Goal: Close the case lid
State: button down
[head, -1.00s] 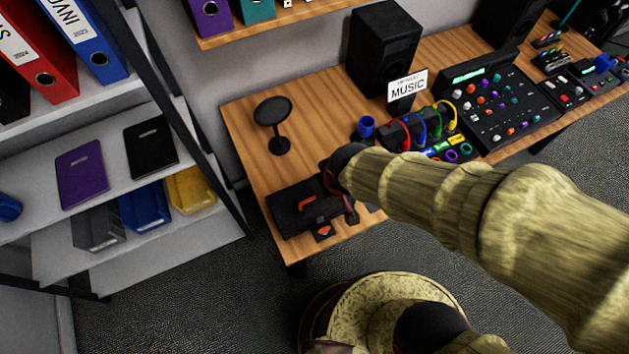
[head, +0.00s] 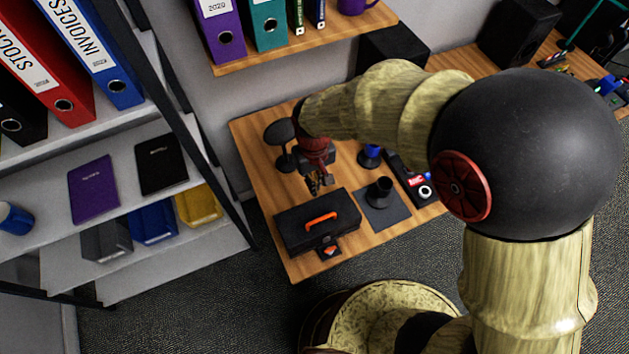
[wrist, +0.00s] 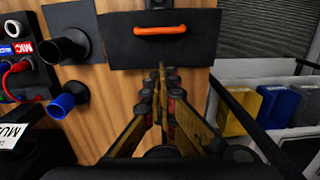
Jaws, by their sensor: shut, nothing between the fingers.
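The black case (head: 296,232) lies near the front left of the wooden table, its lid flat and looking shut. An orange handle (head: 321,219) sits on top. In the wrist view the case (wrist: 122,50) is at the top, just beyond my fingertips. My gripper (head: 314,188) is above and behind the case's back edge, pointing down, and looks apart from it. In the wrist view the fingers (wrist: 161,72) come together with nothing between them.
A round black stand (head: 279,133) is behind my gripper. A dark mat (head: 398,213) with a black cup-like piece (head: 380,190) lies right of the case, with a blue cup (head: 370,157) behind. A shelf rack (head: 185,225) stands left. A small orange-marked piece (head: 328,250) is in front.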

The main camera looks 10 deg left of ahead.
jog(key=b, duration=0.1)
send_over(321, 213)
jog(key=w+a, duration=0.1)
jog(key=a, duration=0.1)
notch_tip(321, 213, down, 6)
jog(key=r, duration=0.1)
jog(key=f, duration=0.1)
jog(key=s+f, duration=0.1)
jog(key=f, duration=0.1)
jog(key=shift+s+d+b, duration=0.25)
jog(key=shift+d+b, duration=0.1)
jog(key=shift+d, duration=0.05)
jog(key=shift+s+d+f, duration=0.1)
jog(key=shift+s+f, duration=0.05)
jog(key=shift+f, duration=0.1)
jog(key=shift+s, duration=0.1)
jog(key=shift+s+d+f+p, duration=0.2)
jog(key=shift+s+d+f, duration=0.1)
jog(key=shift+s, duration=0.15)
jog(key=shift+s+d+f+p, duration=0.15)
jog(key=shift+s+d+f, duration=0.15)
jog(key=shift+s, duration=0.15)
jog(key=shift+r, duration=0.1)
